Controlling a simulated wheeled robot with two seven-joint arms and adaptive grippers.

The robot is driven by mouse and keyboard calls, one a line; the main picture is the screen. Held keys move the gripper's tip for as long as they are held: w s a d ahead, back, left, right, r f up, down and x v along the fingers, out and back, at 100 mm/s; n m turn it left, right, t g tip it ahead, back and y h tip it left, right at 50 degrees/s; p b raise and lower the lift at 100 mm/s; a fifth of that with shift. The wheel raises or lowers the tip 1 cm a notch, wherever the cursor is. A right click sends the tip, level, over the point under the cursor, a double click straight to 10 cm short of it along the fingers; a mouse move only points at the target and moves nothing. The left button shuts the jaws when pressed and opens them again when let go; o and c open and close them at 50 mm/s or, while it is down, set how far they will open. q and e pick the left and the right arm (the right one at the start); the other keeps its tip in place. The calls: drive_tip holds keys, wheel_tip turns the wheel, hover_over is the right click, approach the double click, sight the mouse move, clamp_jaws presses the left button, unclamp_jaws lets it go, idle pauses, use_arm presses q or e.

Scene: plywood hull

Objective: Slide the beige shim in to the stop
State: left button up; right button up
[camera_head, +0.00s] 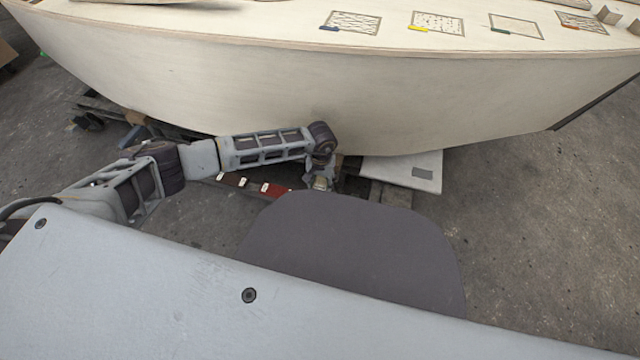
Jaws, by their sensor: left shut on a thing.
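My left arm reaches in from the left, and my left gripper (320,183) points down just in front of the hull's lower side. It is shut on a small pale piece at its fingertips, which looks like the beige shim (320,184). Most of that piece is hidden by the fingers and my own body. I cannot see the stop or how far in the shim sits. A red block (276,190) and a dark brown block (233,180), each with white marks, lie left of the gripper. My right gripper is not in view.
The plywood hull (400,100) rises close behind the gripper. A pale grey board (405,170) lies under the hull to the right. Pallet timbers (385,195) sit beneath. Patterned cards (437,23) lie on the deck. The concrete floor at right is clear.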

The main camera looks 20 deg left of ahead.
sight(323, 179)
use_arm(q)
drive_tip(key=shift+w, duration=1.85)
drive_tip(key=shift+w, duration=0.1)
drive_tip(key=o, duration=1.1)
drive_tip(key=shift+r, duration=0.1)
drive_tip(key=shift+o, duration=0.2)
drive_tip(key=shift+d, duration=0.1)
drive_tip(key=shift+d+r, duration=0.1)
drive_tip(key=shift+d, duration=0.05)
drive_tip(key=shift+r, duration=0.15)
drive_tip(key=shift+r+p, duration=0.3)
drive_tip(key=shift+p, duration=0.2)
drive_tip(key=shift+s+a+r+p, duration=0.25)
drive_tip(key=shift+s+r+p, duration=0.35)
drive_tip(key=shift+r+p, duration=0.3)
drive_tip(key=shift+s+r+p, duration=0.25)
drive_tip(key=shift+r+p, duration=0.25)
drive_tip(key=shift+p, duration=0.1)
drive_tip(key=shift+s+r+p, duration=0.2)
drive_tip(key=shift+r+p, duration=0.3)
drive_tip(key=shift+p, duration=0.05)
